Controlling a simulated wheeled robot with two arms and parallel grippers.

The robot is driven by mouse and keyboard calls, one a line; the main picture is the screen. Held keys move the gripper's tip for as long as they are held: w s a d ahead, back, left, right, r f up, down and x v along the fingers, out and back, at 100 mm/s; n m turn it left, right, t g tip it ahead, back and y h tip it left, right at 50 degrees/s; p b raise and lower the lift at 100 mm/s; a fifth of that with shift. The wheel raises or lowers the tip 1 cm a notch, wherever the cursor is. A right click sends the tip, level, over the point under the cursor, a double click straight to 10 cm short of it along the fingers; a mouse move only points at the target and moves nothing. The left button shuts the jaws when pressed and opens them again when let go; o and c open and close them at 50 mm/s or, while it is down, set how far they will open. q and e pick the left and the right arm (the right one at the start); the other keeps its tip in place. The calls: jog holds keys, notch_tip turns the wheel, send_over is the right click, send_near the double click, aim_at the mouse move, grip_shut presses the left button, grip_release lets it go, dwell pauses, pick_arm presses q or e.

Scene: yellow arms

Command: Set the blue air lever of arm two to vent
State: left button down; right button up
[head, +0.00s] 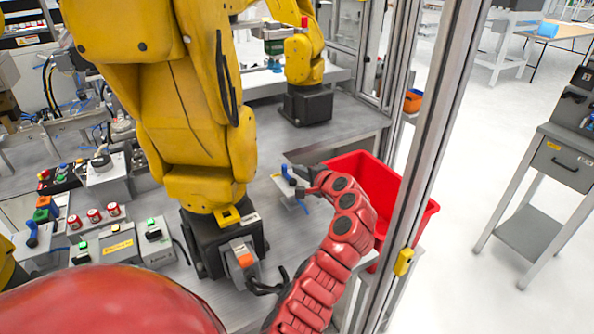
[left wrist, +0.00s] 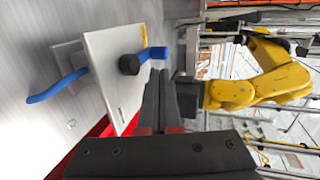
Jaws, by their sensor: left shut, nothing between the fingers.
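A blue air lever (head: 288,173) stands on a small pale plate (head: 292,195) on the grey bench, right of the large yellow robot arm (head: 195,110). In the left wrist view the blue handle (left wrist: 153,53) joins a round black hub (left wrist: 129,65) on a white plate (left wrist: 103,62). A blue hose (left wrist: 57,87) comes off the plate's other side. My left gripper (head: 305,174) is just right of the lever; its fingers (left wrist: 153,80) are together and empty, close to the handle. I cannot tell whether they touch. My right gripper is not in view.
A red bin (head: 405,195) lies beside my left forearm. A metal frame post (head: 440,130) rises at the right. Another blue lever (head: 32,232) stands at the left near button boxes (head: 117,240). A second yellow arm (head: 303,60) stands farther back.

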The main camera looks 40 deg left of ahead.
pick_arm(q)
jog(key=v, duration=0.6)
jog(key=shift+b, duration=0.35)
